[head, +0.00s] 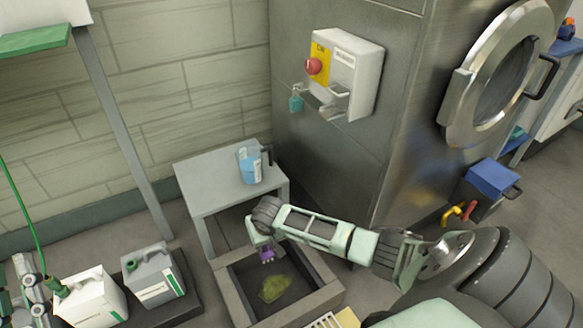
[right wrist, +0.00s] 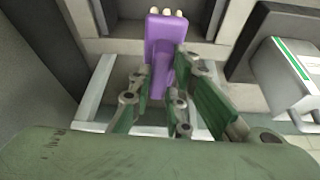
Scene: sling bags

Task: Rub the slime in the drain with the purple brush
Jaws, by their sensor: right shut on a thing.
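The purple brush (head: 267,256) is in my right gripper (head: 263,246), held over the back part of the square drain (head: 237,299). In the right wrist view the brush (right wrist: 166,40) has pale bristle tufts at its far end, and the fingers of my right gripper (right wrist: 160,88) are shut on its handle. The yellow-green slime (head: 275,289) lies on the dark drain floor, in front of the brush. The brush looks apart from the slime, though its exact height is unclear. My left gripper (head: 27,268) shows partly at the lower left; its jaw state is unclear.
A small grey table (head: 205,190) with a blue-white jug (head: 249,165) stands behind the drain. The large steel machine (head: 350,150) rises at the right. A yellow item (head: 347,317) lies near the drain's front.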

